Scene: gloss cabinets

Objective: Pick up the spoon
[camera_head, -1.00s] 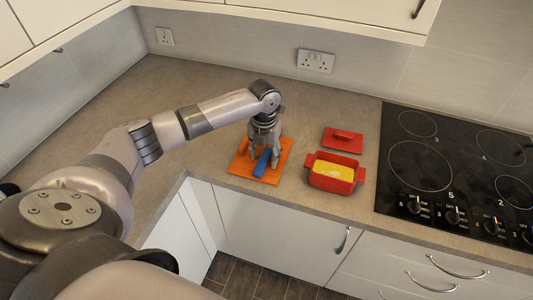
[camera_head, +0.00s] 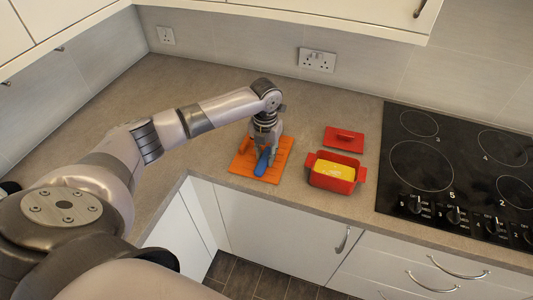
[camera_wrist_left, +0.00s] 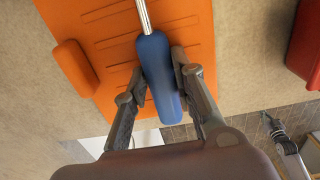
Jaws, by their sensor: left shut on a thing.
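The spoon has a blue handle (camera_head: 262,162) and lies over the orange board (camera_head: 280,173) on the counter. In the left wrist view its blue handle (camera_wrist_left: 158,75) leads to a thin metal shaft (camera_wrist_left: 143,15) running out of the top of the picture; the spoon's bowl is out of that view. My left gripper (camera_head: 265,148) points down over the board, and its fingers (camera_wrist_left: 158,88) are closed on both sides of the blue handle. Whether the handle still touches the board cannot be told.
A red dish (camera_head: 333,183) with yellow contents stands right of the board, its red lid (camera_head: 344,139) behind it. A black hob (camera_head: 450,160) lies further right. The counter left and behind the board (camera_head: 180,95) is clear.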

